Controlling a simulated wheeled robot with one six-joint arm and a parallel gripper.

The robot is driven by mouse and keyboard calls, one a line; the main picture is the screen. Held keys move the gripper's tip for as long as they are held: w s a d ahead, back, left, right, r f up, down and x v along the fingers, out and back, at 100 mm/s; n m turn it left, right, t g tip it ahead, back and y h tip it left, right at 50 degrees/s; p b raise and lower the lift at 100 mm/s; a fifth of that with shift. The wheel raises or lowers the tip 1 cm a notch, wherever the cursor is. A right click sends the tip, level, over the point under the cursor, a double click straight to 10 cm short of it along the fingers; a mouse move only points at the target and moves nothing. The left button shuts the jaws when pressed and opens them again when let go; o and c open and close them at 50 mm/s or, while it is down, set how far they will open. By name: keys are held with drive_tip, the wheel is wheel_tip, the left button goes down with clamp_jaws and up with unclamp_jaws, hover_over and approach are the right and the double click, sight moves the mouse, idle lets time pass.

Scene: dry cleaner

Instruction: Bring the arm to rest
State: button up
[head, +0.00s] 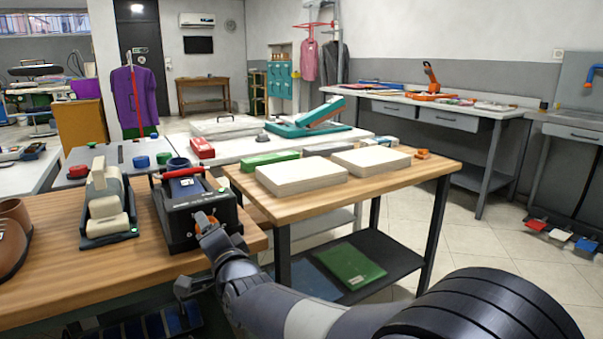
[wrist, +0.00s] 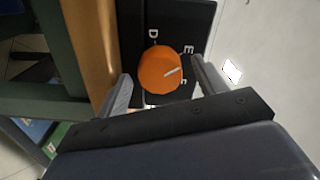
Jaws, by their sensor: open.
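My gripper (head: 207,224) is at the front right side of a black device (head: 176,219) on the wooden table at left. In the wrist view my gripper (wrist: 162,82) is open, with one finger on each side of an orange round knob (wrist: 160,66). The knob has a pale pointer mark and sits on a black panel (wrist: 197,20) with white letters, among them D and E. I cannot tell whether the fingers touch the knob. My arm reaches in from the lower right in the head view.
A wooden table (head: 430,165) with two pale slabs stands right of the device. A beige-and-black machine (head: 107,200) and a brown shoe (head: 12,240) are left of it. A lower shelf (head: 395,262) holds a green board (head: 350,266).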

drive_tip(key=p+v, duration=0.1)
drive_tip(key=v, duration=1)
drive_tip(key=x, duration=1.1)
drive_tip(key=s+d+n+p, duration=0.3)
drive_tip(key=s+n+p, duration=0.2)
drive_tip(key=n+p, duration=0.9)
drive_tip(key=shift+s+p, duration=0.15)
drive_tip(key=shift+p, duration=1.35)
drive_tip(key=shift+d, duration=0.15)
